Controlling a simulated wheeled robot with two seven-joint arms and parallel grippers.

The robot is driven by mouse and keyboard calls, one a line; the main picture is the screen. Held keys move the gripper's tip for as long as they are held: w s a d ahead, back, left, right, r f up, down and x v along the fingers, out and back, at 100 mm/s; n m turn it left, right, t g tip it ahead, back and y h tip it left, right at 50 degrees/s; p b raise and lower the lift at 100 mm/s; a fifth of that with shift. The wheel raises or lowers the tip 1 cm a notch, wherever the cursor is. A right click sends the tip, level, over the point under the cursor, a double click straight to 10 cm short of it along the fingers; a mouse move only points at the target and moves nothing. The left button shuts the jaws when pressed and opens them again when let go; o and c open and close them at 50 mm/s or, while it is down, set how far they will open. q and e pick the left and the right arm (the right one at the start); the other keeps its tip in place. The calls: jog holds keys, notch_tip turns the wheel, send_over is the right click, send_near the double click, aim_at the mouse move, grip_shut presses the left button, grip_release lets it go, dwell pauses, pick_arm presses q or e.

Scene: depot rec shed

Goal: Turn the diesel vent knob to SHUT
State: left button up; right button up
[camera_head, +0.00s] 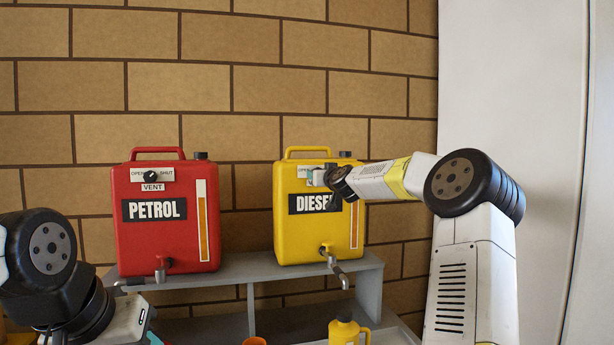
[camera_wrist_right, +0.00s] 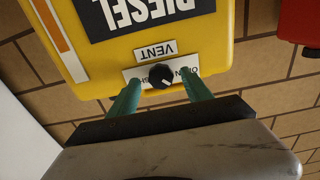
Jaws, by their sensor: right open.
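The yellow diesel can (camera_head: 285,235) stands on the grey shelf, its upper front partly covered by my right arm. In the right wrist view the can (camera_wrist_right: 220,55) appears upside down. Its black vent knob (camera_wrist_right: 161,76) sits on a white plate above the VENT label (camera_wrist_right: 155,50). My right gripper (camera_wrist_right: 160,96) is open, with teal fingers on either side of the knob and a visible gap to it. The fingers hide part of the plate's lettering; I cannot tell the knob's setting. In the head view the knob is hidden. My left gripper (camera_head: 150,338) shows only partly at the bottom left.
A red petrol can (camera_head: 205,240) with its own vent knob (camera_head: 153,176) stands left of the diesel can. Both have taps over the edge of the grey shelf (camera_head: 250,268). A small yellow container (camera_head: 343,333) stands below. A brick wall is close behind.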

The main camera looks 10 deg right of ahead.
jog(key=shift+w, duration=0.6)
grip_shut()
